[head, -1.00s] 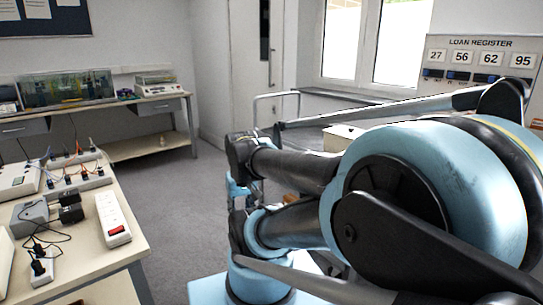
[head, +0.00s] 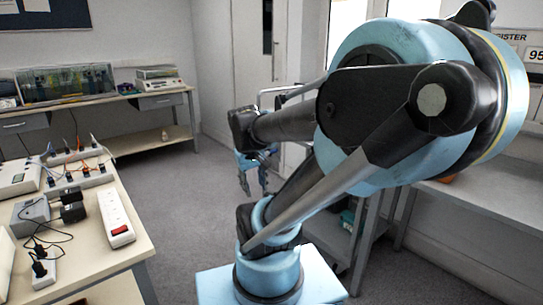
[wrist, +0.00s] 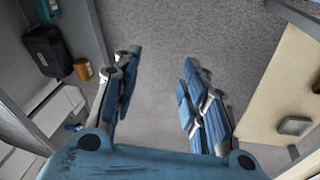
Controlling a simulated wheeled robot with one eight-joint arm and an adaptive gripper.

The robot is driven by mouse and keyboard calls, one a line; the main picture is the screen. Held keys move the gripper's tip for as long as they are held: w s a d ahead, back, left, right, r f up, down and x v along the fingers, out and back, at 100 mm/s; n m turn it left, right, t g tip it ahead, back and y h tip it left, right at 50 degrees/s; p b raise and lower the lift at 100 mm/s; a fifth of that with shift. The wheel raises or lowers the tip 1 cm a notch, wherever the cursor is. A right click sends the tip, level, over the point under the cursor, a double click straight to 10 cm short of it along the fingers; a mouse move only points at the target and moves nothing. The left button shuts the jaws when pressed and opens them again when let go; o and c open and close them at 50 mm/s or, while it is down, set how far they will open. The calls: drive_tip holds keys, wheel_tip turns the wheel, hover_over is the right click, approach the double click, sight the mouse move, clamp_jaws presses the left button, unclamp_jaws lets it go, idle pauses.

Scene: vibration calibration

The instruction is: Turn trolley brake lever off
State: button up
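A grey metal trolley (head: 368,240) stands behind my arm in the head view, largely covered by it. Its lower shelf and legs show, and a light rail (head: 300,91) shows behind my arm. I cannot make out the brake lever in either view. My gripper (head: 257,188) hangs pointing down over the floor, left of the trolley. In the wrist view my gripper (wrist: 160,78) has its two blue fingers wide apart, with only grey floor between them.
A bench with a white power strip (head: 117,218) and cables is at the left. A back bench (head: 160,102) lines the wall. In the wrist view, a black case (wrist: 47,50) and an orange-brown cylinder (wrist: 83,69) are at left, a cream surface (wrist: 285,75) at right. Floor between is clear.

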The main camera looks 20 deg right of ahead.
drive_tip(key=w+d+r+n+h, duration=0.1)
drive_tip(key=w+d+h, duration=0.25)
drive_tip(key=w, duration=0.85)
drive_tip(key=w+d+r+n+t+h, duration=0.15)
drive_tip(key=w+d, duration=0.25)
drive_tip(key=w, duration=0.8)
drive_tip(key=w+d+r+n+h, duration=0.1)
drive_tip(key=w+d+n+h, duration=0.2)
drive_tip(key=w, duration=0.9)
drive_tip(key=n+t+h, duration=0.2)
drive_tip(key=n+h, duration=0.1)
drive_tip(key=h, duration=0.4)
approach(273, 152)
drive_tip(key=x, duration=0.9)
drive_tip(key=shift+w, duration=0.3)
clamp_jaws()
